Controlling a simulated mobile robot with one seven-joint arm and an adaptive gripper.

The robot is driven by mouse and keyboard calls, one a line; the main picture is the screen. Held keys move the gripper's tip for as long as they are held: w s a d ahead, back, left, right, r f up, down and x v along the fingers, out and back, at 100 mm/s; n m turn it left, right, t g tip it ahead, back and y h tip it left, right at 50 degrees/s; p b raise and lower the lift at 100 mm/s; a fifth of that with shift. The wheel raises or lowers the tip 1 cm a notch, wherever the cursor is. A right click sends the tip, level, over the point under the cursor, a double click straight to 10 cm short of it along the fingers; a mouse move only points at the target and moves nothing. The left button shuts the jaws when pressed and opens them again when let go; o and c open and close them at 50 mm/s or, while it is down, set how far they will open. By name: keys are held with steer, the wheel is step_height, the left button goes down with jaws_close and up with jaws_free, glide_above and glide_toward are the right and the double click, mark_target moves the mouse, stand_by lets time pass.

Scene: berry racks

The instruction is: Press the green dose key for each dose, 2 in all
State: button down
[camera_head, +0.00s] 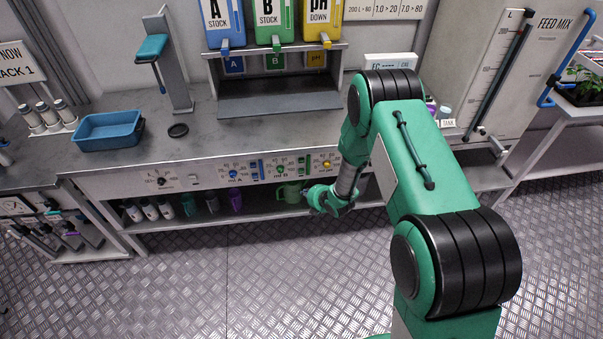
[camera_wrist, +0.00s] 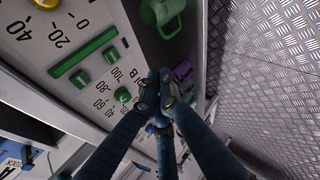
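The dose panel runs along the bench front. In the head view its green round knob (camera_head: 280,170) sits in a numbered scale marked ml B, between blue and yellow ones. In the wrist view the green knob (camera_wrist: 122,95) lies just left of my fingertips, with a small green block (camera_wrist: 110,55) and a long green bar (camera_wrist: 85,53) beyond it. I cannot tell for sure which green part is the dose key. My gripper (camera_wrist: 158,80) has its fingertips together and empty. In the head view my gripper (camera_head: 309,193) is low in front of the panel; contact is not visible.
A green jug (camera_head: 291,192) stands on the shelf under the panel, close to my gripper; it also shows in the wrist view (camera_wrist: 168,20). The blue knob (camera_head: 233,173) and yellow knob (camera_head: 327,165) flank the green one. A blue tray (camera_head: 108,131) sits on the bench. The metal floor in front is clear.

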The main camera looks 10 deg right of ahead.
mark_target(301, 171)
steer(key=w, duration=0.8)
steer(key=shift+w, duration=0.3)
steer(key=shift+w, duration=0.1)
stand_by(1.5)
steer(key=shift+w+b, duration=0.3)
steer(key=shift+b, duration=0.2)
steer(key=shift+w, duration=0.5)
stand_by(0.9)
steer(key=shift+s+b, duration=0.15)
steer(key=shift+b, duration=0.15)
steer(key=shift+s, duration=0.75)
